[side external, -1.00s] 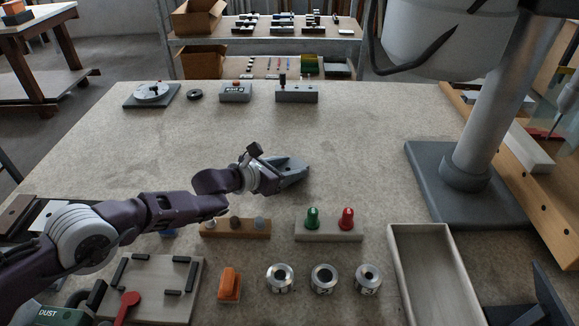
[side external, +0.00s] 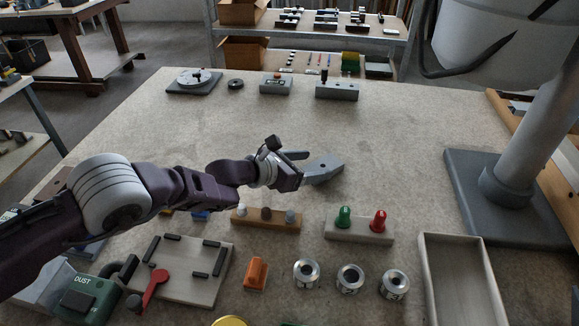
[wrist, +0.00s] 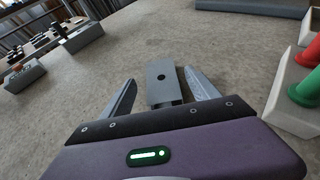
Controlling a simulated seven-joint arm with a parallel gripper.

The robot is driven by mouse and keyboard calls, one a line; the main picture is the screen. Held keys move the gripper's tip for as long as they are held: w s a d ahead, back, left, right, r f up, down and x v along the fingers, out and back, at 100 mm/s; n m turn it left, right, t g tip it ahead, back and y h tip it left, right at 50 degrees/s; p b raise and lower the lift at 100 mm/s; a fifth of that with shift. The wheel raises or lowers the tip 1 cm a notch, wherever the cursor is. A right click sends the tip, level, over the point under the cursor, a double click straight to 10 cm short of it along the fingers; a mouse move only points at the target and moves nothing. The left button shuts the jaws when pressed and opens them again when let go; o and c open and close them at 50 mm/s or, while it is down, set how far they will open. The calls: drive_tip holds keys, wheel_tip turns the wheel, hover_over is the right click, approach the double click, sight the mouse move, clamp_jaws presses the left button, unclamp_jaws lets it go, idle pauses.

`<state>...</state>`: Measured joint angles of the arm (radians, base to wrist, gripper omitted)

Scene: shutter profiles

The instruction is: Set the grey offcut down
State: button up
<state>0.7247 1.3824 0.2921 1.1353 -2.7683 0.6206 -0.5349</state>
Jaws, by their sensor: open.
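The grey offcut (side external: 324,166), a flat piece with a dark hole, lies on the bench top in the side external view, just beyond my gripper. In the wrist view the offcut (wrist: 161,76) sits between my two fingers, with bench visible in gaps on both sides. My gripper (side external: 318,168) is open, low over the bench, its fingers apart around the offcut; the near finger partly overlaps it in the side view.
A wooden block with knobs (side external: 266,219) and a pale block with green and red knobs (side external: 358,229) stand nearer the camera. An empty tray (side external: 430,262) is at right. A grey column base (side external: 462,200) stands further right.

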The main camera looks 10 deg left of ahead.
drive_tip(key=v, duration=0.7)
drive_tip(key=shift+r, duration=0.1)
drive_tip(key=shift+r, duration=0.1)
